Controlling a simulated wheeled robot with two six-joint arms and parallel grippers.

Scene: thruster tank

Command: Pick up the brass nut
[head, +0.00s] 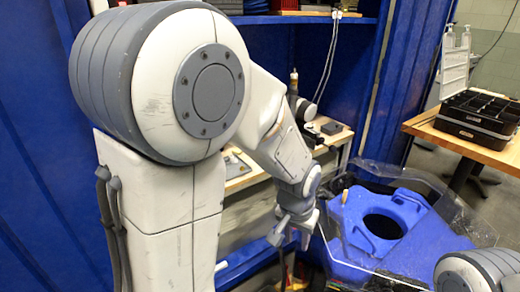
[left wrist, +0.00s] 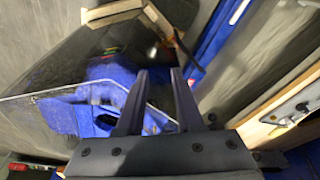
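I cannot pick out the brass nut with certainty in either view. My left gripper (head: 299,238) hangs pointing down, left of the blue tank (head: 345,250), in the head view. In the left wrist view its two dark fingers (left wrist: 160,72) stand apart with nothing visible between them. The blue tank also shows beyond the fingers in the left wrist view (left wrist: 60,115), blurred, beneath a clear sheet. My right gripper is out of view.
A clear panel (head: 455,225) with sharp edges surrounds the tank, which has a round dark opening (head: 383,224). A wooden workbench (head: 243,180) stands behind my left arm. A wooden table (head: 455,142) at right carries a black divided tray (head: 475,122).

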